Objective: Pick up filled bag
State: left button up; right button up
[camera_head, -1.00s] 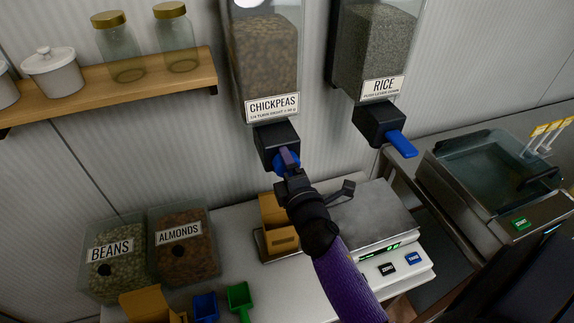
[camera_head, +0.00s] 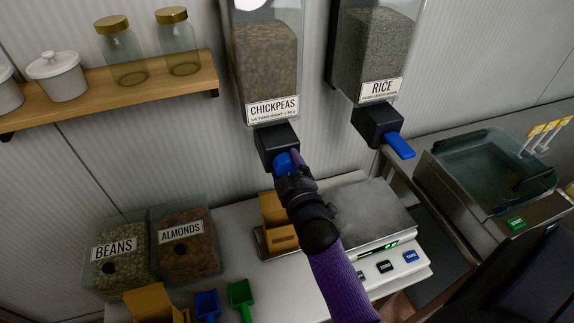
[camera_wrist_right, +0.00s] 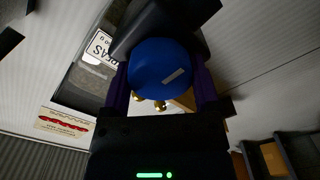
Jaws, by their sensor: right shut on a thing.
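My right gripper (camera_head: 287,168) is at the chickpeas dispenser (camera_head: 266,70). It is shut on the blue knob (camera_head: 282,161) under that dispenser. In the right wrist view the round blue knob (camera_wrist_right: 160,70) sits between the purple fingers, with a pale mark running diagonally on its face. A brown paper bag (camera_head: 275,222) stands on the counter below the dispenser, partly hidden behind my right arm. Its contents cannot be seen. My left gripper is not in view.
A scale (camera_head: 372,215) with a steel plate stands right of the bag. Bins of beans (camera_head: 122,262) and almonds (camera_head: 188,256), and blue and green scoops (camera_head: 240,296), are at the left. The rice dispenser (camera_head: 376,50) hangs at the right.

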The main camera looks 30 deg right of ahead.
aim_at(279, 232)
jog(key=k+j, duration=0.2)
jog(key=k, duration=0.2)
jog(key=k+j, duration=0.2)
jog(key=k, duration=0.2)
